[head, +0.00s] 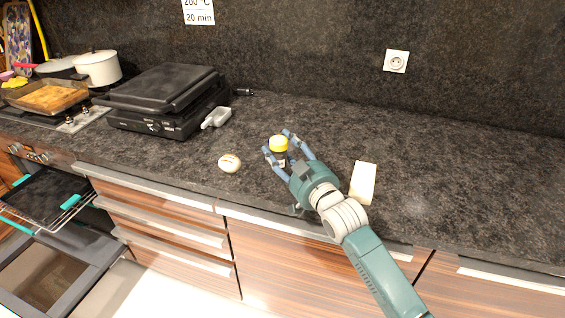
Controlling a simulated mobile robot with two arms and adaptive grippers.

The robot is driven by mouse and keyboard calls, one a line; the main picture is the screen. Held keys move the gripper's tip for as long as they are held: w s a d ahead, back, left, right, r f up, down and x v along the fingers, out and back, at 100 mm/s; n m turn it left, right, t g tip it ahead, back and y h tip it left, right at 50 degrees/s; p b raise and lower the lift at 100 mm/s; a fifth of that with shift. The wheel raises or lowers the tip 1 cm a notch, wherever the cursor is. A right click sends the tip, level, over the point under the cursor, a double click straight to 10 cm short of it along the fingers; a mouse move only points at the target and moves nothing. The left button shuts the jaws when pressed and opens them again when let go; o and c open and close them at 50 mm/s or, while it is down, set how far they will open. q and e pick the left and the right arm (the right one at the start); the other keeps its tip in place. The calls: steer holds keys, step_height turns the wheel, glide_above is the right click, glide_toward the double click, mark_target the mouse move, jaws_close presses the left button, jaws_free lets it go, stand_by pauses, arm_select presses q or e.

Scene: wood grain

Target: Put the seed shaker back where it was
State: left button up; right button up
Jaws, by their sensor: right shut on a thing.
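The fingers hide part of the jar's body. I cannot tell whether its base touches the counter. My left gripper is not in view.
A small whitish round item (230,163) with a marking lies left of the shaker. A cream block (363,183) lies right of my gripper. A black contact grill (163,100) stands at left; an oven rack (45,200) sticks out below. The counter's right side is clear.

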mark_target(286, 167)
steer(key=shift+f, duration=2.15)
steer(key=o, duration=1.2)
steer(key=shift+f, duration=0.15)
steer(key=shift+s, duration=0.1)
